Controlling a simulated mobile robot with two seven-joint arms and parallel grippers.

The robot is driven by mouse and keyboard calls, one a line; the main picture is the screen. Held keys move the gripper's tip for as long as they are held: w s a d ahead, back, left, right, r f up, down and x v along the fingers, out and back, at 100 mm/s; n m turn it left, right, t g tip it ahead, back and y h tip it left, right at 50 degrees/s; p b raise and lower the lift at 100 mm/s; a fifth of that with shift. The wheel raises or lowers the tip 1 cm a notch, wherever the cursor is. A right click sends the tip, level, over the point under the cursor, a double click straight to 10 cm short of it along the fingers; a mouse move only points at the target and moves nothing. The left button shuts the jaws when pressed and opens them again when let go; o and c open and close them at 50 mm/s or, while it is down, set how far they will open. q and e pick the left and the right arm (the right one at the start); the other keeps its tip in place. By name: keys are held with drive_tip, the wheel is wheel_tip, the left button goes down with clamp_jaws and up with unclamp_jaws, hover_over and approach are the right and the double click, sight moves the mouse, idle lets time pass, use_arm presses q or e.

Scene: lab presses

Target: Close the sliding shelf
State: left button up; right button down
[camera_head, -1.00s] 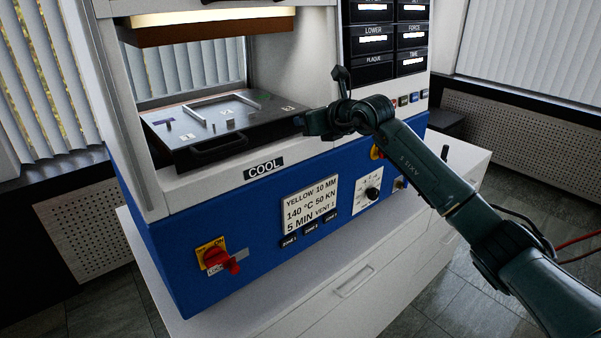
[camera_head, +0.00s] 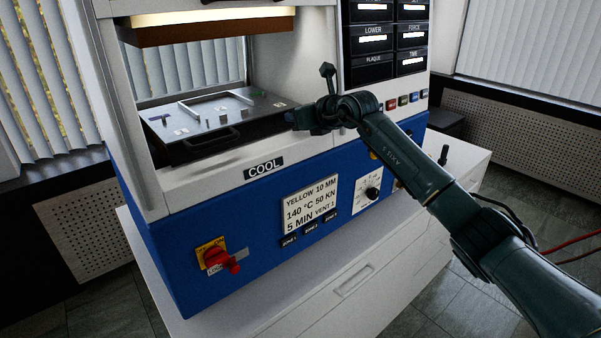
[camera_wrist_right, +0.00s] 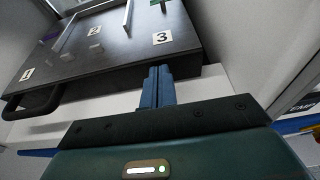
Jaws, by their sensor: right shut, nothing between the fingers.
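The sliding shelf (camera_head: 226,117) is a dark flat plate with a frame and small blocks on top and a black handle (camera_head: 212,141) at its front. It lies inside the press opening, below the lit upper plate. My right gripper (camera_head: 295,119) is at the shelf's front right corner, with its fingers shut and empty. In the right wrist view, the shut blue fingers (camera_wrist_right: 158,86) are at the shelf's front edge (camera_wrist_right: 110,78), near the label 3; contact is likely but I cannot be sure. The handle also shows there at the left (camera_wrist_right: 32,104). My left gripper is not in view.
The heated upper plate (camera_head: 212,28) hangs above the shelf. The press frame's right column (camera_head: 318,60) stands close behind my right gripper. White drawers (camera_head: 355,285) are below.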

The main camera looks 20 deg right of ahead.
drive_tip(key=shift+w+a, duration=0.35)
drive_tip(key=shift+w, duration=0.35)
drive_tip(key=shift+w+a, duration=0.3)
drive_tip(key=shift+w, duration=0.4)
drive_tip(key=shift+s+d, duration=0.3)
drive_tip(key=shift+s, duration=0.3)
drive_tip(key=shift+s+d, duration=0.25)
drive_tip(key=shift+s, duration=0.3)
drive_tip(key=shift+s+d+f+b, duration=0.15)
drive_tip(key=shift+s+d, duration=0.1)
drive_tip(key=shift+s, duration=0.35)
drive_tip(key=shift+s+d+r+b, duration=0.1)
drive_tip(key=shift+s+d+b, duration=0.1)
drive_tip(key=shift+s, duration=0.35)
drive_tip(key=s+d+b, duration=0.2)
drive_tip(key=s, duration=0.4)
drive_tip(key=shift+s+d, duration=0.3)
drive_tip(key=shift+d, duration=0.05)
